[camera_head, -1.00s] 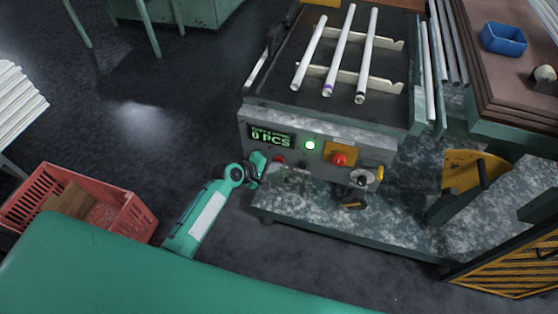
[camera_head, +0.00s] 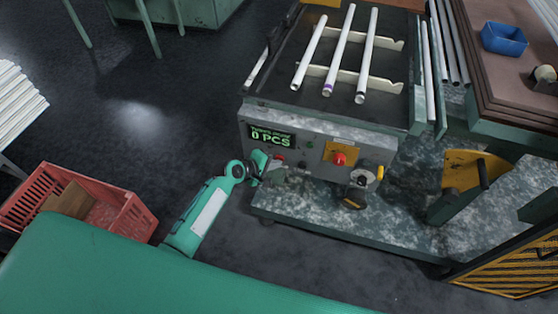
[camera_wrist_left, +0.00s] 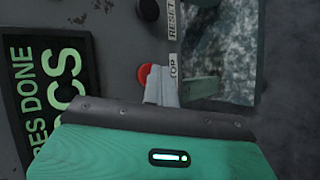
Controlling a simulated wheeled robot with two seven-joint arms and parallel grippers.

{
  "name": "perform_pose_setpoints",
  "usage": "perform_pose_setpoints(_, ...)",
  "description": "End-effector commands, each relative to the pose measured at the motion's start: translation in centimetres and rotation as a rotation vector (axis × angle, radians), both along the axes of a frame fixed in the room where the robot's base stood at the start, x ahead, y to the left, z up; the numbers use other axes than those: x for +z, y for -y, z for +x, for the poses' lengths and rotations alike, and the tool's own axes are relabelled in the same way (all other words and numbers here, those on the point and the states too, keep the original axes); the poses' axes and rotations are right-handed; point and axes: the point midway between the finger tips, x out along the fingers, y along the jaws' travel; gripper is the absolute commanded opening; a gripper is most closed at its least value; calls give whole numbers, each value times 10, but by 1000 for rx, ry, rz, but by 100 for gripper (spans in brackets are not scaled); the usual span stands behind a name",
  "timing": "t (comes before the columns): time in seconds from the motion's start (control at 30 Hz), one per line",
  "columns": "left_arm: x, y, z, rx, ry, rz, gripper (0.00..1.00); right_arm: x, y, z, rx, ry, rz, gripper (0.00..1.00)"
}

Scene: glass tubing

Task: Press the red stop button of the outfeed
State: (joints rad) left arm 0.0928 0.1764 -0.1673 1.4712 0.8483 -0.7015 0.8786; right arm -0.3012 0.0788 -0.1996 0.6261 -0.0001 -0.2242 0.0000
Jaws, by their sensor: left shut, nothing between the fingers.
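The red stop button (camera_wrist_left: 143,76) shows in the left wrist view, partly hidden behind my left gripper (camera_wrist_left: 158,78); a partly covered label ending in "TOP" is beside it. Contact is hard to tell. The display's large line reads "0 PCS". My right gripper is out of view.
A larger red button (camera_head: 339,159) sits on a yellow plate further right on the panel. A dark button (camera_wrist_left: 149,9) is by the "RESET" label. Glass tubes (camera_head: 340,55) lie on the rack above. A red crate (camera_head: 140,214) stands on the floor at left.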

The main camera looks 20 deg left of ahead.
Motion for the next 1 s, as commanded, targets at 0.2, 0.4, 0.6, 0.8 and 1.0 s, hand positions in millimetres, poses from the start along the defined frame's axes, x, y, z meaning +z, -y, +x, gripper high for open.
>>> perform_pose_setpoints(0.2, 1, 0, 0, 0, 1, -1, 0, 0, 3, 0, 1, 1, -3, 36)
perform_pose_setpoints(0.4, 1, 0, -4, 0, 0, 0, 0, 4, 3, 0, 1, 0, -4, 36)
perform_pose_setpoints(0.6, 2, -1, -15, 1, 0, -1, 0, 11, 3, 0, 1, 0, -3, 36)
perform_pose_setpoints(0.8, 0, -1, -18, 1, 1, -1, 0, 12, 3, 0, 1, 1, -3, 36)
perform_pose_setpoints(1.0, 0, -1, -19, 0, 0, 0, 0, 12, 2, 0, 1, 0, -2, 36)
